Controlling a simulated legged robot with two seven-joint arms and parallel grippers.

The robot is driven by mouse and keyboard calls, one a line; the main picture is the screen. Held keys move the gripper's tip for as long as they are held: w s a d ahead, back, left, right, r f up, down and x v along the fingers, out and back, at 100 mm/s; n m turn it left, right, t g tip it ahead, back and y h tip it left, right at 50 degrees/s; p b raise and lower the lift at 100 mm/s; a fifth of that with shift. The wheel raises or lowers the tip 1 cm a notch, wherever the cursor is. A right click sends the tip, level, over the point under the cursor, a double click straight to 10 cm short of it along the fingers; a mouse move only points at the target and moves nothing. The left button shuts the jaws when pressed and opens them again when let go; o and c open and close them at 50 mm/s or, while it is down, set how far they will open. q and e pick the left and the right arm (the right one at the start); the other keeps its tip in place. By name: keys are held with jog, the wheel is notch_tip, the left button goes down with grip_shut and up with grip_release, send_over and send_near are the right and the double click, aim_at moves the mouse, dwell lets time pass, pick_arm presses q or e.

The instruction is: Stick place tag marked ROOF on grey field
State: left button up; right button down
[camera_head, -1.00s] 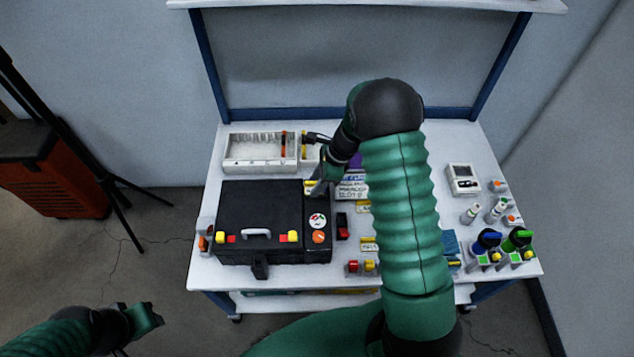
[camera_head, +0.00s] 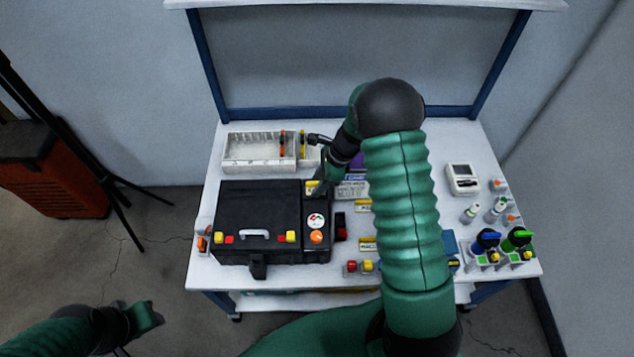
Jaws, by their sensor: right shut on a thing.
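My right gripper (camera_head: 319,185) is low at the far right corner of the black case (camera_head: 258,203). It is shut on a small yellow and white tag (camera_head: 312,187), which is over the narrow right section of the case. The lettering on the tag is too small to read. I cannot tell whether the tag touches the case. A grey labelled panel (camera_head: 352,189) lies just right of the gripper, partly hidden by my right arm. I cannot tell whether this is the grey field. My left gripper (camera_head: 143,317) is empty beyond the table's front left; its jaw opening is unclear.
A white compartment tray (camera_head: 258,154) stands behind the case. Yellow labels (camera_head: 367,245) and red and yellow parts (camera_head: 359,266) lie near my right arm. A white meter (camera_head: 463,179) and several knobbed parts (camera_head: 488,241) stand at the right.

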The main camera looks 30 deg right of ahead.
jog(key=shift+d+f, duration=0.1)
jog(key=shift+f, duration=0.1)
dwell(0.3)
jog(key=shift+r, duration=0.1)
jog(key=shift+a+r+p, duration=0.1)
jog(key=shift+a+p, duration=0.1)
jog(key=shift+p, duration=0.15)
dwell(0.5)
jog(key=shift+f, duration=0.2)
jog(key=c, duration=0.9)
grip_release()
